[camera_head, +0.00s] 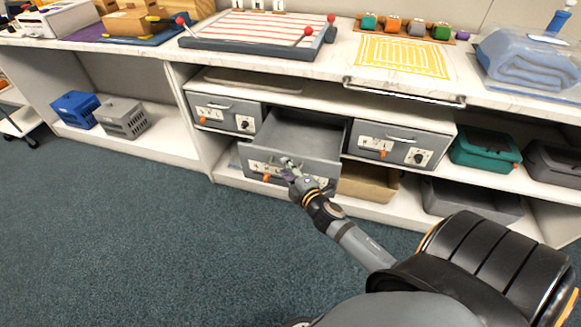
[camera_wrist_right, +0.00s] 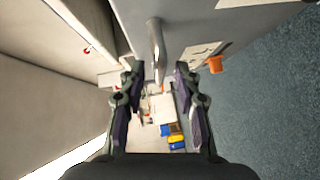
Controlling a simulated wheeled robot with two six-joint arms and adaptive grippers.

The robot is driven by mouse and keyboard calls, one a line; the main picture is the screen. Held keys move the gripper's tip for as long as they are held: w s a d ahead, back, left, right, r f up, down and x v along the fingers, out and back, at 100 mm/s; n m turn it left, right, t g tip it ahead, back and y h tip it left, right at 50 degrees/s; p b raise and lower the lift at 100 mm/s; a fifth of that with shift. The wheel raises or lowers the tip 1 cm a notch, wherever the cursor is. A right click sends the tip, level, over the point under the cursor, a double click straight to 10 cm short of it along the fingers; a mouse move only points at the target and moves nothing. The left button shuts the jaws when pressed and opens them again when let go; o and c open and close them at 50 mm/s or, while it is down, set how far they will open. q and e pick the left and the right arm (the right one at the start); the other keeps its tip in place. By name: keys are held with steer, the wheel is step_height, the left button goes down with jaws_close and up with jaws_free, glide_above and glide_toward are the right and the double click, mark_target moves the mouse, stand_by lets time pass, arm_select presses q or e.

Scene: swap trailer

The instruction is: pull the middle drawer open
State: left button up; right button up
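The middle drawer (camera_head: 303,133) is grey and stands pulled out, its empty inside showing in the head view. Its front carries a pale label, orange parts and a metal bar handle. My right gripper (camera_head: 291,170) is at this front, covering part of the handle. The fingers are apart, with a gap showing on both sides of the bar. My left gripper is in neither view.
Shut grey drawers stand to the left (camera_head: 222,113) and right (camera_head: 387,143). A tan box (camera_head: 368,183) sits on the lower shelf right of the open drawer. A teal bin (camera_head: 485,150) is further right. The carpet (camera_head: 130,230) in front is clear.

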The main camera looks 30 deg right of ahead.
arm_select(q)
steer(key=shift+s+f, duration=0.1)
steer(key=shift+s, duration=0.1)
arm_select(e)
steer(key=s+r, duration=0.1)
steer(key=s, duration=1)
steer(key=shift+s+a+r, duration=0.4)
